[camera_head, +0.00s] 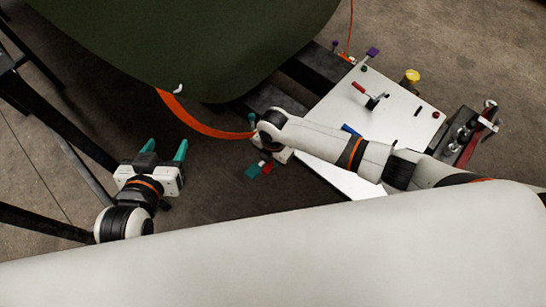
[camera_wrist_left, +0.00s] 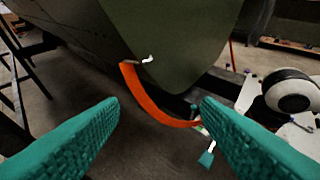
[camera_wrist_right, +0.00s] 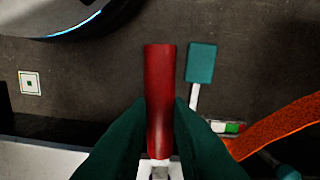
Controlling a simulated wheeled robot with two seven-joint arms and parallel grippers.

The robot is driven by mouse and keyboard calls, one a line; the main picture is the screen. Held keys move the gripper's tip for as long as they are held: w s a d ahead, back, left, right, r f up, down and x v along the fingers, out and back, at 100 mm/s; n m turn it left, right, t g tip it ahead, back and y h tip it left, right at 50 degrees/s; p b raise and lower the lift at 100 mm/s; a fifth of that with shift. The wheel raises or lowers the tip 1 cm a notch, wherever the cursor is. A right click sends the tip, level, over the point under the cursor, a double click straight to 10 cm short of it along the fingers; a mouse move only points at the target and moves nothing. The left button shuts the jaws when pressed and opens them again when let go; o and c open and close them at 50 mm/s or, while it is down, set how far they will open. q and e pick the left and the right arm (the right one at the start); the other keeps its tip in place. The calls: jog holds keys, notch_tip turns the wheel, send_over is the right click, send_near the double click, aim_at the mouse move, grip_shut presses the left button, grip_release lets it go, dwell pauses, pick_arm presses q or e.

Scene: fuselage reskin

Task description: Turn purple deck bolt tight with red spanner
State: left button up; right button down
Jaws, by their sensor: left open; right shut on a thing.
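My right gripper (camera_wrist_right: 162,108) is shut on the red handle (camera_wrist_right: 158,80) of a tool that appears to be the red spanner; its pale metal part is mostly hidden between the fingers. In the head view the red handle (camera_head: 267,168) shows below my right wrist, off the white deck plate's left side. A purple block (camera_head: 372,53) stands at the plate's far corner, with a smaller purple piece (camera_head: 335,45) to its left. I cannot tell which is the deck bolt. Both are well apart from the gripper. My left gripper (camera_head: 165,148) is open and empty over the floor.
A teal-handled tool (camera_wrist_right: 200,62) lies beside the red handle. An orange strip (camera_head: 195,119) curves from the green fuselage (camera_head: 190,40) to my right wrist. The white plate (camera_head: 392,105) carries several small coloured parts. A socket rack (camera_head: 468,135) stands right.

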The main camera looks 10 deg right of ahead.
dwell(0.6)
pick_arm(q)
jog(key=shift+s+a+f+g+y, duration=0.3)
jog(key=shift+s+a+f+g, duration=0.1)
jog(key=shift+s+f+g, duration=0.4)
jog(key=shift+w+p, duration=0.1)
jog(key=shift+p, duration=0.2)
jog(key=shift+s+a+f+g, duration=0.3)
jog(key=shift+s+f+g, duration=0.4)
jog(key=shift+s+f, duration=0.15)
jog(key=shift+w+r, duration=0.1)
jog(key=shift+w, duration=0.05)
pick_arm(e)
jog(key=shift+f, duration=0.1)
dwell(0.4)
pick_arm(q)
jog(key=shift+w+d+r+t, duration=0.3)
jog(key=shift+w+r+t, duration=0.3)
pick_arm(e)
jog(key=shift+f, duration=0.25)
